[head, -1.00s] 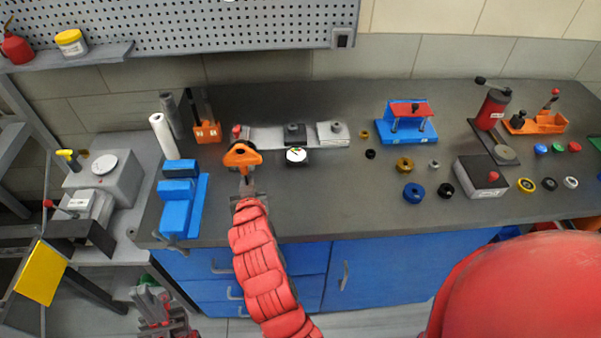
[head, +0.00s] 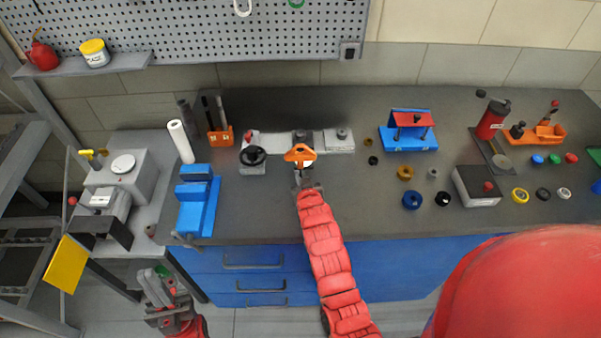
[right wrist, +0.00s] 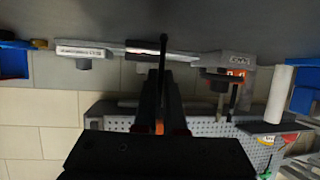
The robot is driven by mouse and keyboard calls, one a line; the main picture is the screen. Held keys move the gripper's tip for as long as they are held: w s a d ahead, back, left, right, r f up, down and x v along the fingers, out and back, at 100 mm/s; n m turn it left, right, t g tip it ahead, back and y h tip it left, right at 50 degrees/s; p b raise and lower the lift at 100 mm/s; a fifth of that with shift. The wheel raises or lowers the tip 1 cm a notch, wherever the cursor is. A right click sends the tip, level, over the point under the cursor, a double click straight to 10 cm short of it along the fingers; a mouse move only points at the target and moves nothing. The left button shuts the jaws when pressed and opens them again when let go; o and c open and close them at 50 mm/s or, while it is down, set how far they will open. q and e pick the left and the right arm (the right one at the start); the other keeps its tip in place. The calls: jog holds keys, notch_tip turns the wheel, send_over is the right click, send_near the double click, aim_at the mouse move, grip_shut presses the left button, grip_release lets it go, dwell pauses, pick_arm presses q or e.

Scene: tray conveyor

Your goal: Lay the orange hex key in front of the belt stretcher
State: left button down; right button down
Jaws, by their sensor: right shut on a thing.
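The orange hex key (head: 300,153) is in my right gripper (head: 304,177), held above the bench in front of the middle of a row of grey devices. In the right wrist view a dark rod (right wrist: 162,65) and a bit of orange show between the dark fingers. The row has a device with a black handwheel (head: 253,158) at left, a dark-topped one (head: 301,137) in the middle, partly hidden by my gripper, and a pale one (head: 341,139) at right. I cannot tell which is the belt stretcher; labels are unreadable. My left gripper (head: 160,291) hangs low, left of the drawers.
A blue vise (head: 197,205) stands at left and a blue fixture with a red top (head: 408,135) at right. The bench top (head: 270,215) in front of the row is clear.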

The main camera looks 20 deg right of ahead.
jog(key=shift+f, duration=0.3)
jog(key=c, duration=1)
grip_release()
